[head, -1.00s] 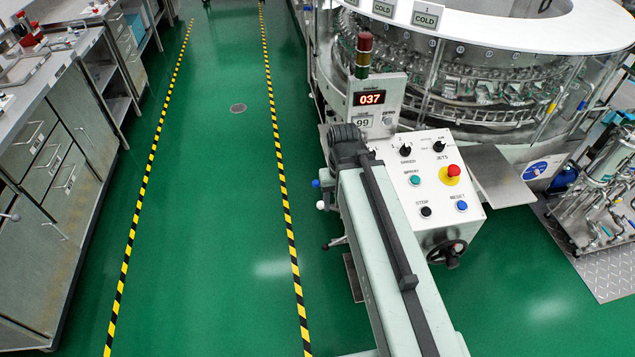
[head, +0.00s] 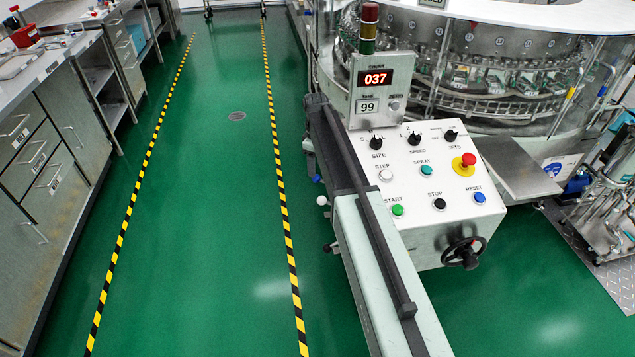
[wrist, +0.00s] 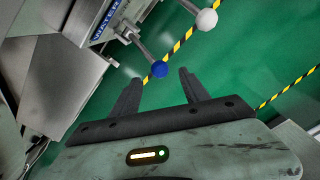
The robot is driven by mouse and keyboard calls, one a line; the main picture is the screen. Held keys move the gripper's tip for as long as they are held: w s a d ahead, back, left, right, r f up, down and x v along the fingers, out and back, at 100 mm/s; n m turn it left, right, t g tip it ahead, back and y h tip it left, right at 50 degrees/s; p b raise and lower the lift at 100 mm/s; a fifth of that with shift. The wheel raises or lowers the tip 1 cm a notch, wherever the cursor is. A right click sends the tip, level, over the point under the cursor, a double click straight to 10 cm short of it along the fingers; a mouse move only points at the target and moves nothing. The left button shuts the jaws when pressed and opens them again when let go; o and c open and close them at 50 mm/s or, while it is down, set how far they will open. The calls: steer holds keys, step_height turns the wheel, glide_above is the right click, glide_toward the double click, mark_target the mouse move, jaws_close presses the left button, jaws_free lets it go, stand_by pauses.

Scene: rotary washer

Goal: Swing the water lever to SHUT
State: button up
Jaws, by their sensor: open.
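The water lever ends in a blue ball (wrist: 159,69) on a thin metal rod, beside a blue label reading WATER (wrist: 105,22) in the wrist view. The blue ball also shows small in the head view (head: 316,178), left of my arm. My gripper (wrist: 159,77) is open and empty, its two dark fingers pointing toward the blue ball. In the wrist picture the ball appears at the gap between the fingertips; whether it is between them or just beyond, I cannot tell. The gripper is hidden in the head view.
A second lever with a white ball (wrist: 207,19) is close by, up and right in the wrist view. The control box (head: 425,185) with knobs, buttons and a handwheel (head: 464,252) stands right of my arm. Green floor (head: 215,220) to the left is clear.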

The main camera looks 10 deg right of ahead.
mark_target(316, 179)
step_height(316, 179, down, 7)
steer(key=b, duration=0.6)
jaws_close()
stand_by(1.0)
